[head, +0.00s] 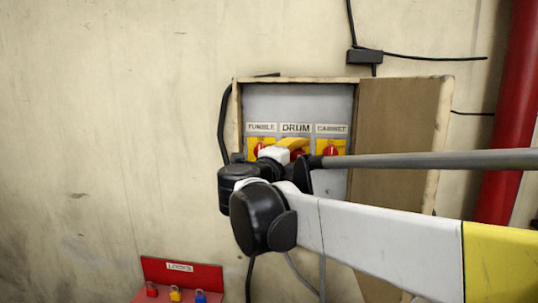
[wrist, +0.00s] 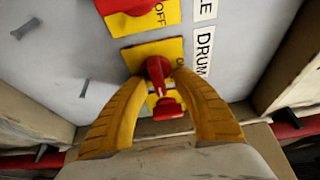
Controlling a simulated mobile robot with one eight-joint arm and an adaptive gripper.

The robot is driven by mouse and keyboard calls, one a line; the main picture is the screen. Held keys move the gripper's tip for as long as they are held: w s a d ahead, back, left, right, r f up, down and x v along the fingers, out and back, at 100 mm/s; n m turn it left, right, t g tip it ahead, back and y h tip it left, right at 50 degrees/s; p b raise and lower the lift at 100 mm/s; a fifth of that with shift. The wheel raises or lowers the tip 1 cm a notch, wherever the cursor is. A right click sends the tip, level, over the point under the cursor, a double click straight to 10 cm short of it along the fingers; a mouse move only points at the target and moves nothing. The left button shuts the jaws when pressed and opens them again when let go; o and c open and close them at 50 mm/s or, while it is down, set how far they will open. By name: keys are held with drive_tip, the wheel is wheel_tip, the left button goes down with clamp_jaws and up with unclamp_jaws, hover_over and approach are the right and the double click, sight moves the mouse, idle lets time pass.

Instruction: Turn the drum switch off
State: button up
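The drum switch is a red rotary knob (wrist: 160,72) on a yellow plate (wrist: 130,56), beside the DRUM label (wrist: 203,50) in the wrist view. My gripper (wrist: 161,76) has its two yellow fingers on either side of the knob, with the tips close to it. I cannot tell whether both tips touch it. The knob's handle end sticks out between the fingers. Part of the plate's lettering is hidden by the fingers. In the head view my gripper (head: 292,143) is in front of the drum switch, below the DRUM label (head: 296,128), and mostly hides it.
The tumble switch (head: 259,148) is to the left and the cabinet switch (head: 331,147) to the right, both close by. The panel sits in a wooden box with an open door (head: 400,130) at right. A red lock board (head: 180,272) is below left.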

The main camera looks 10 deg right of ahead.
drive_tip(key=v, duration=1.1)
drive_tip(key=shift+s+a, duration=0.2)
drive_tip(key=shift+a, duration=0.1)
drive_tip(key=s+a+f+n+t+y+b, duration=0.1)
drive_tip(key=a+f+n+t+y+b, duration=0.15)
drive_tip(key=f+n+y+b, duration=0.7)
drive_tip(key=s+a+f+n+t+y+b, duration=0.1)
drive_tip(key=a+f+n+t+y+b, duration=0.15)
drive_tip(key=f+n+y+b, duration=0.75)
drive_tip(key=s+d+f+n+g+h+b, duration=0.2)
drive_tip(key=s+d+f+g+b, duration=0.2)
drive_tip(key=f, duration=1.1)
drive_tip(key=s+d+f+n+g+h+b, duration=0.2)
drive_tip(key=s+f+b, duration=0.4)
drive_tip(key=f, duration=0.9)
drive_tip(key=s+d+f+n+g+h+b, duration=0.2)
drive_tip(key=s+d+f+g+b, duration=0.3)
drive_tip(key=f, duration=1)
drive_tip(key=s+h+b, duration=0.1)
drive_tip(key=s, duration=0.2)
drive_tip(key=shift+s+d+f+n+g+h, duration=0.25)
drive_tip(key=shift+s+d+n+g+h, duration=0.05)
drive_tip(key=shift+s+d+n+h, duration=0.05)
